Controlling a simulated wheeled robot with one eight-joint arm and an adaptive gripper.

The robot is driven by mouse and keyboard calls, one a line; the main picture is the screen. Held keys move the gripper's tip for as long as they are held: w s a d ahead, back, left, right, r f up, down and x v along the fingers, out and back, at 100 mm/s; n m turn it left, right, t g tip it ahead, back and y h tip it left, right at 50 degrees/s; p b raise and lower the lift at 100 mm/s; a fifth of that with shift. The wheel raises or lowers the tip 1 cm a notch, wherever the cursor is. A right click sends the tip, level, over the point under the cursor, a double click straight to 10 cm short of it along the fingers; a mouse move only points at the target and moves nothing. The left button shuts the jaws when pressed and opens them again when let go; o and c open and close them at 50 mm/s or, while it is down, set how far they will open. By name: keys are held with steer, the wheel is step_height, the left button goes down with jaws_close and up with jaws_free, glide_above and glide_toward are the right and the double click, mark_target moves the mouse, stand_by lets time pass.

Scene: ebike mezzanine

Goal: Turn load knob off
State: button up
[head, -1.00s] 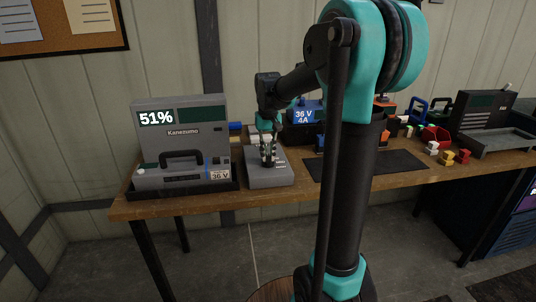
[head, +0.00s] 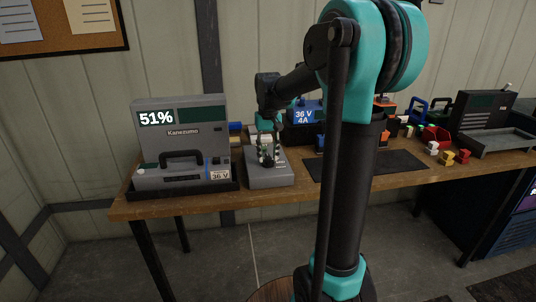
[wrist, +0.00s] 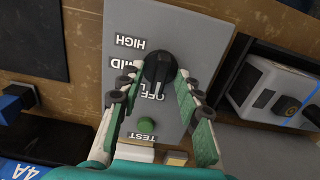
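The load knob (wrist: 158,70) is a black dial on a grey box (wrist: 190,35), with HIGH, MID and OFF labels beside it in the wrist view. Another label is partly covered by a finger. The knob's narrow end appears to lie near the OFF lettering, but its exact setting is hard to tell. My gripper (wrist: 160,73) is open, with one fingertip on each side of the knob. I cannot tell whether either finger touches it. In the head view my gripper (head: 268,160) points down over the grey box (head: 268,178).
A green button (wrist: 146,124) under a TEST label sits on the same box. A battery unit (head: 182,115) showing 51% stands to the left. A blue 36 V 4A unit (head: 304,116) is behind. A dark mat (head: 400,162) lies to the right on the bench.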

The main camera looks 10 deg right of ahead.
mark_target(268, 156)
steer(key=shift+r, duration=0.1)
step_height(268, 156, up, 12)
stand_by(0.5)
